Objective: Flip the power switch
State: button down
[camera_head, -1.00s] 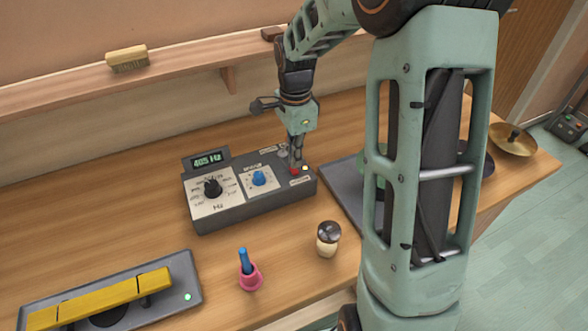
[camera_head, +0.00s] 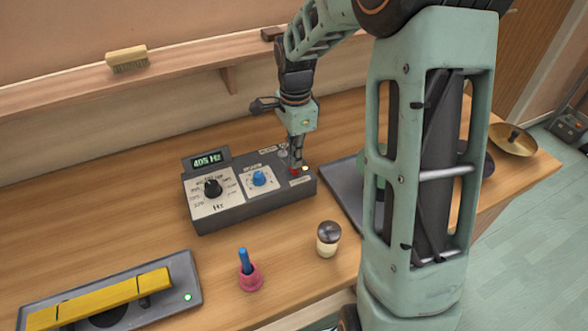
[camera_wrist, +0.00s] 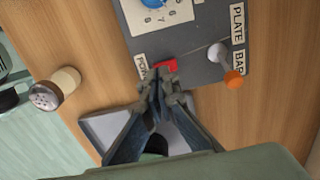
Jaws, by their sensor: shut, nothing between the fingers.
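The dark control box (camera_head: 250,205) stands on the bench with a lit display (camera_head: 206,160) reading 405 Hz. It has a black knob (camera_head: 212,188) and a blue knob (camera_head: 259,178). The red power switch (camera_head: 295,171) is at the box's right end; in the wrist view the red switch (camera_wrist: 168,67) sits beside a partly covered "PO…" label. My gripper (camera_head: 297,165) is shut and empty, its tips pointing down at the switch. In the wrist view my gripper (camera_wrist: 160,75) overlaps part of the red switch; I cannot tell whether it touches. A small light beside the switch is lit.
An orange-tipped lever (camera_wrist: 234,78) stands near the switch by "PLATE" and "BAR" labels. A grey plate (camera_head: 345,196) is to the right.

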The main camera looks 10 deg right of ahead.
aim_at(295, 171)
jog(key=shift+f+b, duration=1)
jog(key=shift+f, duration=0.3)
dwell(0.4)
jog(key=shift+r, duration=0.1)
jog(key=shift+r+p, duration=2.4)
jog(key=shift+r, duration=1.1)
